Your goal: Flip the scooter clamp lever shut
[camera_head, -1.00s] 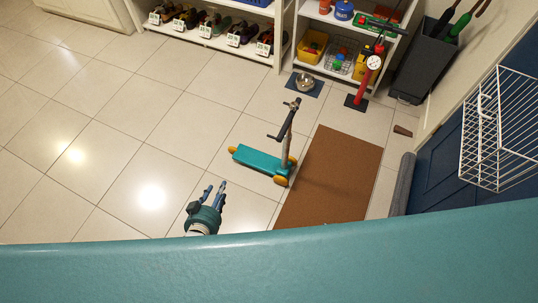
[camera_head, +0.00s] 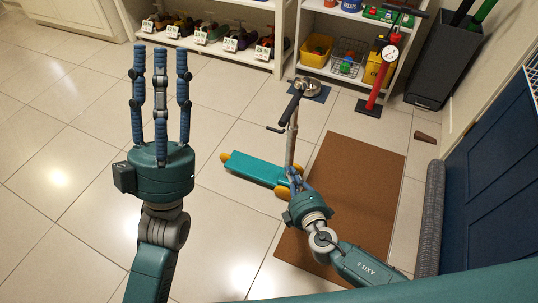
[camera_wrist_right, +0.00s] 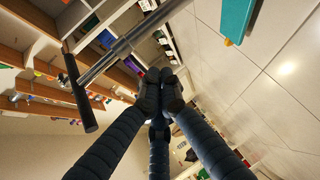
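The scooter (camera_head: 256,168) stands on the tiles, with a teal deck, yellow wheels and an upright grey stem (camera_head: 291,145). Its dark handlebar (camera_head: 292,106) is at the top. In the right wrist view the silver stem (camera_wrist_right: 122,45) crosses the upper left, with a black grip (camera_wrist_right: 83,103) below. I cannot clearly make out the clamp lever. My right gripper (camera_head: 293,178) is by the lower stem in the head view. In the wrist view its fingertips (camera_wrist_right: 160,88) meet, apparently holding nothing. My left gripper (camera_head: 161,60) is open and empty, fingers spread, left of the scooter.
A brown mat (camera_head: 350,190) lies right of the scooter. A red pump (camera_head: 378,82), a metal bowl (camera_head: 311,87) and a grey bin (camera_head: 443,68) stand behind it. The tiled floor at left is clear.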

